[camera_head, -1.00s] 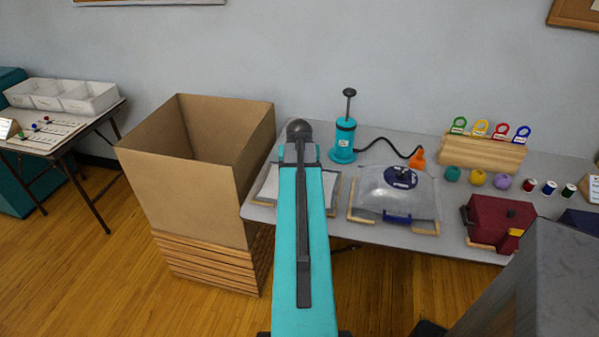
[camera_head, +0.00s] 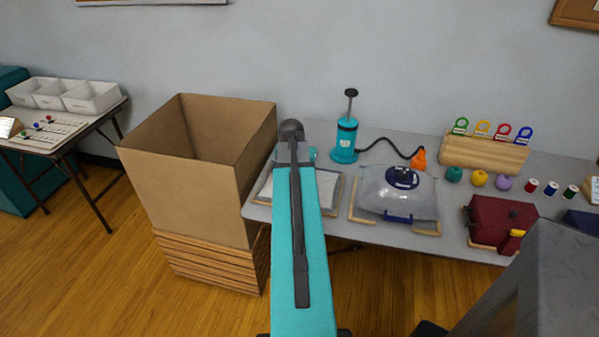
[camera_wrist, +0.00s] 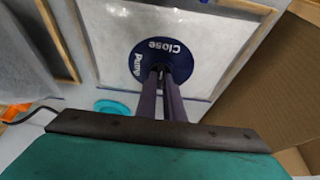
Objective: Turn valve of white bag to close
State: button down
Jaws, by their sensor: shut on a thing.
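The white bag (camera_head: 328,186) lies in a wooden frame at the left end of the grey table, partly hidden by my arm. In the wrist view the white bag (camera_wrist: 108,30) shows from above with its round dark blue valve (camera_wrist: 178,50), marked "Close" and "Pump". My gripper (camera_wrist: 165,72) reaches down onto the valve with its two dark fingers close together, shut on the valve's middle. The fingers hide the gripped part. In the head view my arm hides the gripper and valve.
A clear grey bag (camera_head: 378,196) with a blue valve lies just right of the white bag. A teal pump (camera_head: 345,142) with a black hose stands behind. A tall open cardboard box (camera_head: 190,195) stands close on the left. A maroon case (camera_head: 492,218) lies farther right.

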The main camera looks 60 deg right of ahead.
jog(key=c, duration=1.9)
grip_release()
jog(key=shift+o, duration=0.2)
jog(key=shift+r, duration=0.1)
jog(key=b+v, duration=0.1)
jog(key=v, duration=1.2)
jog(key=shift+r+b, duration=0.25)
jog(key=shift+b, duration=0.05)
jog(key=shift+a, duration=0.1)
